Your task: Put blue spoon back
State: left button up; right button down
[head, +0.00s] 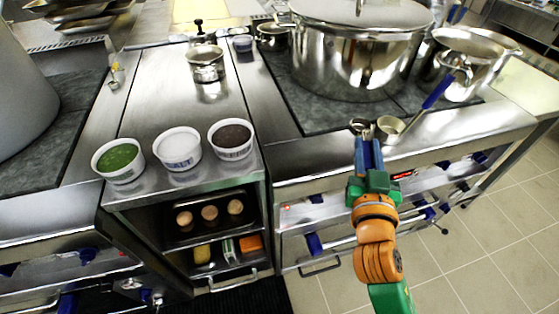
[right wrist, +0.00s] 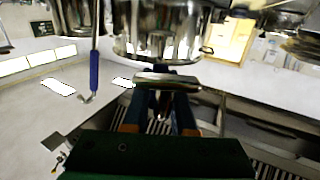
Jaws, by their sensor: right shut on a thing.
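My right gripper (head: 368,146) reaches in over the front edge of the stove. In the right wrist view the spoon's metal (right wrist: 163,98) shows between the fingers. The fingers hide its handle, so I cannot tell the handle's colour. My left gripper is out of view.
A large stockpot (head: 350,58) stands behind the gripper, with a smaller pot (head: 467,60) at its right. Three bowls, green (head: 118,160), white (head: 177,147) and dark (head: 231,138), stand on the left counter. A shelf (head: 212,240) is open below them.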

jog(key=w+a+r+n+y+b, duration=0.1)
jog(key=a+r+n+y+b, duration=0.35)
jog(key=y, duration=0.25)
jog(key=shift+n+g+y, duration=0.25)
jog(key=shift+g+y, duration=0.05)
jog(key=shift+y, duration=0.1)
jog(key=w+a+f+b, duration=0.1)
jog(key=w+a+f, duration=0.2)
jog(key=f, duration=0.1)
jog(key=w+a+f+b, duration=0.1)
jog(key=w+a+f, duration=0.2)
jog(key=a+f, duration=0.1)
jog(key=w+a+f+b, duration=0.1)
jog(key=w+a+f, duration=0.2)
jog(key=f, duration=0.1)
jog(key=shift+w+a+f, duration=0.3)
jog(key=shift+w+a, duration=0.1)
jog(key=shift+f, duration=0.4)
jog(key=c, duration=0.7)
grip_release()
jog(key=shift+c, duration=0.2)
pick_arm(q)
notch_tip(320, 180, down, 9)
